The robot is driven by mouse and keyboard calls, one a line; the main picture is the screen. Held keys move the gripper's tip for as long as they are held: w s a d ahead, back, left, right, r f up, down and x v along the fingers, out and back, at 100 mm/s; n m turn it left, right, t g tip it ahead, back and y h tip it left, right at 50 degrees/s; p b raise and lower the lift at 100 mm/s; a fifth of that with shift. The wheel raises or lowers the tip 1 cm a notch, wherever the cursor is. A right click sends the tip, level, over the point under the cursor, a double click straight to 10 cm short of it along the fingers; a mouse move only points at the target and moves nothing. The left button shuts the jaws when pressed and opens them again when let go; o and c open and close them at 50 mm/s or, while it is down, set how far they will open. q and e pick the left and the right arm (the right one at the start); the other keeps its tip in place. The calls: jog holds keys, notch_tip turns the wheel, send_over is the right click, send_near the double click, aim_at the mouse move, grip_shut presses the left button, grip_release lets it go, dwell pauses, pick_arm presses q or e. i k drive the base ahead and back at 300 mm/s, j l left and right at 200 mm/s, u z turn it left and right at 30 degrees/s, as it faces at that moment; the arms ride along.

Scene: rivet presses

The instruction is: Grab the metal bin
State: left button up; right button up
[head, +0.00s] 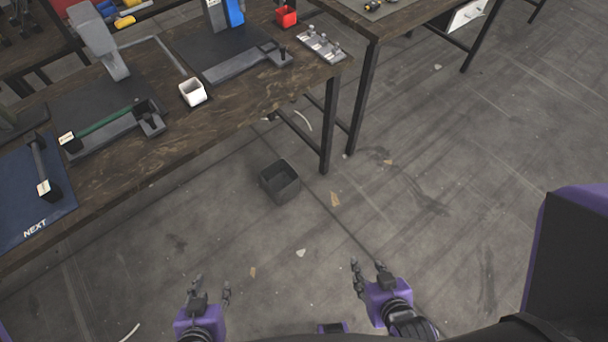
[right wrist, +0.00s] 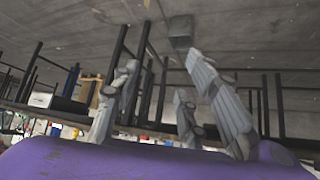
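A dark grey, square, open-topped metal bin (head: 280,182) stands on the concrete floor, beside the front edge of the wooden workbench. It looks empty. In the right wrist view, which is upside down, a small dark box that looks like this bin (right wrist: 181,27) shows near the top. My left gripper (head: 212,285) is open and empty, at the lower left of the head view, nearer to me than the bin. My right gripper (head: 368,264) is open and empty, nearer to me and to the right of the bin. Neither touches it.
A second table (head: 385,22) is beyond. The floor between my grippers and the bin has only small scraps.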

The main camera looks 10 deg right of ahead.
aim_at(280, 180)
jog(key=i+l, duration=0.3)
jog(key=i, duration=0.15)
jog(key=i+l+z, duration=0.15)
jog(key=i+l, duration=0.2)
jog(key=i, duration=0.1)
